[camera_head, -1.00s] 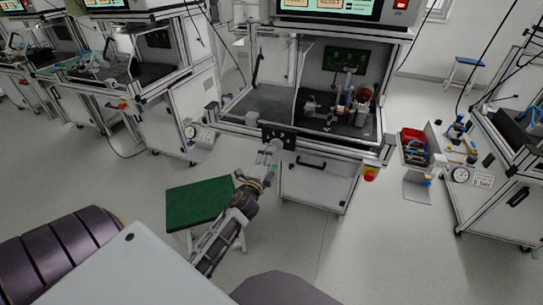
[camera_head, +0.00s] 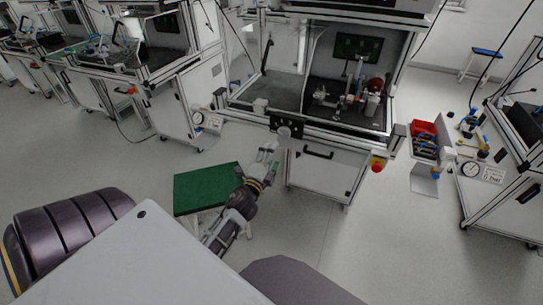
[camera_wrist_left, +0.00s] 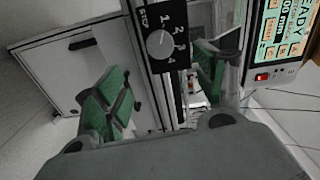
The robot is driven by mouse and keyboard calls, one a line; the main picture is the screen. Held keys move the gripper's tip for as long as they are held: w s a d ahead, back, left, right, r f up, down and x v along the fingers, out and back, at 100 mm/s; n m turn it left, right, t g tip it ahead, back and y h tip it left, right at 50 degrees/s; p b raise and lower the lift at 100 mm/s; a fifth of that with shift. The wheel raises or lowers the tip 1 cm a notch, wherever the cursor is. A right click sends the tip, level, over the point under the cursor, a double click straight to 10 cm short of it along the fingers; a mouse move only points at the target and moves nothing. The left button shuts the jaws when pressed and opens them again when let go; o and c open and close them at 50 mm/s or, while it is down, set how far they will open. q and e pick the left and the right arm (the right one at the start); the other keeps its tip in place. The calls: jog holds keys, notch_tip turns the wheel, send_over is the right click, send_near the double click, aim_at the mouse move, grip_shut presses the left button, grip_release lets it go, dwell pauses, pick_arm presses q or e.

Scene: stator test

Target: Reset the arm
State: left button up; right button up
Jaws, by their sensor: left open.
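My left arm reaches forward in the head view, and its gripper (camera_head: 272,152) is in front of the middle test bench (camera_head: 320,172). In the left wrist view the gripper (camera_wrist_left: 160,88) has its two green-padded fingers spread apart, with nothing visible between them. Beyond the fingers is a black panel (camera_wrist_left: 165,40) with a round grey knob (camera_wrist_left: 160,44) and the numbers 1 to 4. The black panel shows on the bench front in the head view (camera_head: 290,127). I cannot tell whether the gripper touches it. My right gripper is not in view.
A green-topped stool (camera_head: 205,187) stands left of my left forearm. A red emergency button (camera_head: 377,166) is on the bench front. A red bin (camera_head: 424,130) stands at right beside another bench. Open floor lies at front right.

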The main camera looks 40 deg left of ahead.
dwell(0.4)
pick_arm(q)
jog(key=s+d+f+n+g+h+p, duration=0.1)
jog(key=s+d+f+n+g+p, duration=0.2)
jog(key=f, duration=0.7)
jog(key=s+d+f+n+g+h+p, duration=0.15)
jog(key=s+f+p, duration=0.35)
jog(key=f, duration=0.5)
jog(key=s+d+f+n+g+h+p, duration=0.1)
jog(key=s+d+f+n+g+p, duration=0.2)
jog(key=f, duration=0.7)
jog(key=s+d+f+n+g+p, duration=0.1)
jog(key=s+f+g+p, duration=0.2)
jog(key=s, duration=0.8)
jog(key=s+d+f+n+g+p, duration=0.1)
jog(key=s+p, duration=0.4)
jog(key=s, duration=0.7)
jog(key=s+d+f+n+g+p, duration=0.1)
jog(key=s+f+g+p, duration=0.3)
jog(key=s, duration=0.7)
notch_tip(320, 180, down, 2)
jog(key=shift+s+f+n+g+h, duration=0.1)
jog(key=shift+s+n+g+h, duration=0.05)
jog(key=shift+n+g+h, duration=0.4)
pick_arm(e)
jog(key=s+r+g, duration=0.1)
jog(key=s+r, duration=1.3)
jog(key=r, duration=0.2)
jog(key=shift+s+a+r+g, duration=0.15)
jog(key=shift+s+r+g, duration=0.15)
